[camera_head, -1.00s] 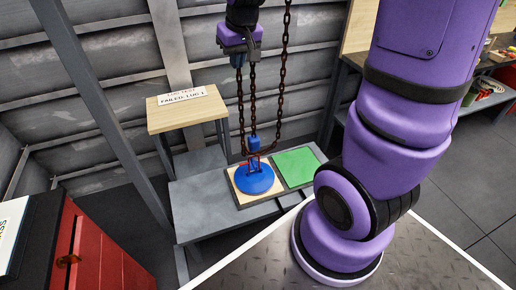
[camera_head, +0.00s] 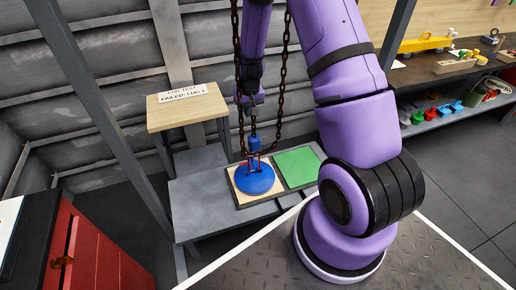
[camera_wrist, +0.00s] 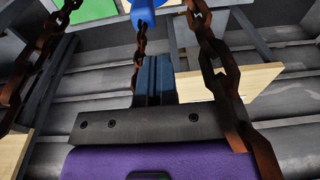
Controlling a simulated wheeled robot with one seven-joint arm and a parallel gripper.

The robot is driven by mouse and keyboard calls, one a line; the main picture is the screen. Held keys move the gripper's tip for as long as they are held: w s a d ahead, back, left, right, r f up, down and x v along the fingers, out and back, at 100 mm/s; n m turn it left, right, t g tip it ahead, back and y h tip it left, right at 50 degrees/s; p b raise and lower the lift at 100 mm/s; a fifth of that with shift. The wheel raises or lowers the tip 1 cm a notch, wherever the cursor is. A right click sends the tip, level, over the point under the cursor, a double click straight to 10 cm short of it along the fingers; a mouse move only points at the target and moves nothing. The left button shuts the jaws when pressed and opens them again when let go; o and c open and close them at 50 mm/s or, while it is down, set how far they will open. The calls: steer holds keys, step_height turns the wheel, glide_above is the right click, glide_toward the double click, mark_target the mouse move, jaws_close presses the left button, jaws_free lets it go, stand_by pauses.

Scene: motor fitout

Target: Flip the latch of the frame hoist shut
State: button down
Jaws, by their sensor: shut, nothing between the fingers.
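The frame hoist hangs as rusty chains (camera_head: 284,75) with a blue hook block (camera_head: 254,145) at the bottom. The block also shows at the top of the wrist view (camera_wrist: 143,14). Below it, a small red part (camera_head: 254,163) stands at a blue disc (camera_head: 256,181). I cannot make out the latch or whether it is open. My gripper (camera_head: 256,108) is among the chains, above the block and apart from it. Its fingers (camera_wrist: 153,66) are together and empty, with chain running close on both sides and beyond the tips in the wrist view.
The disc lies on a pale square pad (camera_head: 237,197) beside a green pad (camera_head: 297,167) on a grey bench (camera_head: 200,215). A wooden stand with a "FAILED LUG 1" sign (camera_head: 184,94) is behind left. A red cabinet (camera_head: 95,250) is front left, and a stocked workbench (camera_head: 440,70) is at right.

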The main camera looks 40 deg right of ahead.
steer(key=s+d+f, duration=0.1)
steer(key=d+f, duration=0.2)
steer(key=f, duration=0.8)
steer(key=shift+f+g, duration=0.2)
steer(key=shift+g, duration=0.1)
